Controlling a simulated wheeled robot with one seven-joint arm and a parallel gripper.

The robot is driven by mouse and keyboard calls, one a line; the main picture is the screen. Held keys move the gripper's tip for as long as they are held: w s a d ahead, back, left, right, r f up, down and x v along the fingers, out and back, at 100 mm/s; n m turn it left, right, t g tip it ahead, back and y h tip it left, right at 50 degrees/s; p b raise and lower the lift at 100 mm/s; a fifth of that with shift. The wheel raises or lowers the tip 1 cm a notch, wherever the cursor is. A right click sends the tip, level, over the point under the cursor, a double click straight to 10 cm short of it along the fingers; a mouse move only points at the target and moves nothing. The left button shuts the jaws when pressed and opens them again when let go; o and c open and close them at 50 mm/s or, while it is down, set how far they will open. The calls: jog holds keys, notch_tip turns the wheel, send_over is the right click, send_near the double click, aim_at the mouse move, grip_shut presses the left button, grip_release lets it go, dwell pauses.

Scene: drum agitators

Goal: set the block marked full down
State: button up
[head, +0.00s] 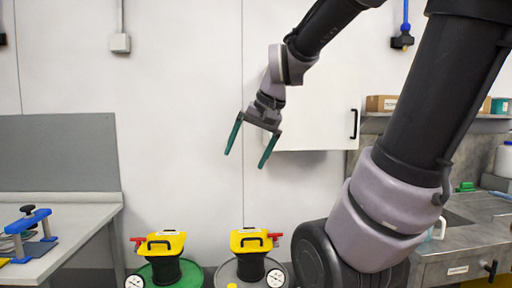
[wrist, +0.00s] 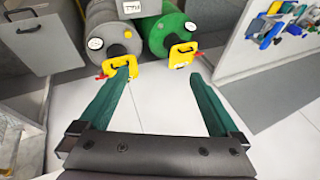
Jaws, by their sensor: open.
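My gripper (head: 245,160) is open, with its two green fingers spread and pointing down in front of the white wall. In the wrist view my gripper (wrist: 160,73) has nothing between its fingers. I cannot make out a block marked full in either view. A small white label (wrist: 131,7) with dark letters shows at the top of the wrist view, but I cannot read it surely. The yellow agitator on the green drum (head: 165,243) and the yellow agitator on the grey drum (head: 254,242) stand below my gripper, apart from it.
The green drum (wrist: 162,38) and grey drum (wrist: 105,36) stand side by side. A grey bench (head: 75,215) with a blue clamp (head: 28,222) is at the left. A metal counter (head: 470,240) is at the right. Open floor (wrist: 150,110) shows between my fingers.

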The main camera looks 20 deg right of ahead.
jog(key=s, duration=0.1)
jog(key=s+r+t, duration=0.1)
jog(key=s, duration=0.1)
jog(key=s+r+n+t, duration=0.1)
jog(key=s, duration=0.1)
jog(key=shift+d+h, duration=0.15)
jog(key=shift+h, duration=0.15)
